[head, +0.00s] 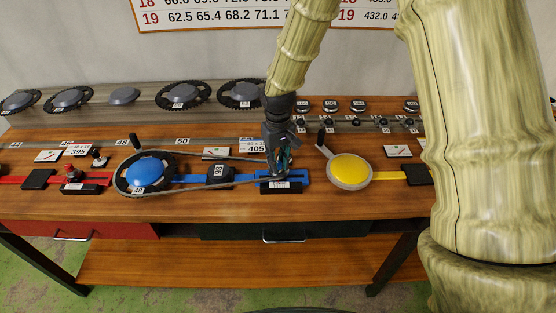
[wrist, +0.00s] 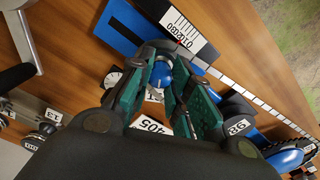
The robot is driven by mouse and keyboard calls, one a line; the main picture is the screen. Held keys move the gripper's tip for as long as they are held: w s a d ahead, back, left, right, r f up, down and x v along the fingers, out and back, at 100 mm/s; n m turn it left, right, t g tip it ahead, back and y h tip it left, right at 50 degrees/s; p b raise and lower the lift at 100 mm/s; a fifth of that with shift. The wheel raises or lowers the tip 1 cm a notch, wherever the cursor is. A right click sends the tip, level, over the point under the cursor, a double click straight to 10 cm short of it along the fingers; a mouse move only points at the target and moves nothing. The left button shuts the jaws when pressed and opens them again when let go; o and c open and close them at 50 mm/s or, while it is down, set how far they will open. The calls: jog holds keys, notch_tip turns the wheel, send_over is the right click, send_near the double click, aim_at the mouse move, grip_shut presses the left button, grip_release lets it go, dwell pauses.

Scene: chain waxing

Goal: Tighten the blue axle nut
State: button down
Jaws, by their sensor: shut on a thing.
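The blue station's chain (head: 215,158) loops around the chainring with the blue dome (head: 146,172) at left and reaches the axle end of the blue rail (head: 300,179). My gripper (head: 280,168) points down over that end from above. In the wrist view its green-padded fingers (wrist: 168,92) are closed around the blue axle nut (wrist: 159,73), which shows between them. The nut is mostly hidden by the fingers in the head view. How tightly the nut sits cannot be told.
A black block marked 98 (head: 219,174) sits mid-rail. The yellow station (head: 350,170) is at right and the red station (head: 72,178) at left. Spare chainrings (head: 184,94) line the back shelf, with small sprockets (head: 383,124) at back right. A 405 card (head: 252,147) lies behind the rail.

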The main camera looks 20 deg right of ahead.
jog(key=m, duration=0.4)
jog(key=shift+r+m+p, duration=0.1)
jog(key=shift+m+p, duration=0.25)
jog(key=shift+m, duration=0.05)
jog(key=shift+m+p, duration=0.3)
jog(key=shift+m, duration=1.5)
jog(key=c, duration=1.3)
grip_release()
notch_tip(320, 180, up, 12)
jog(key=shift+f, duration=0.1)
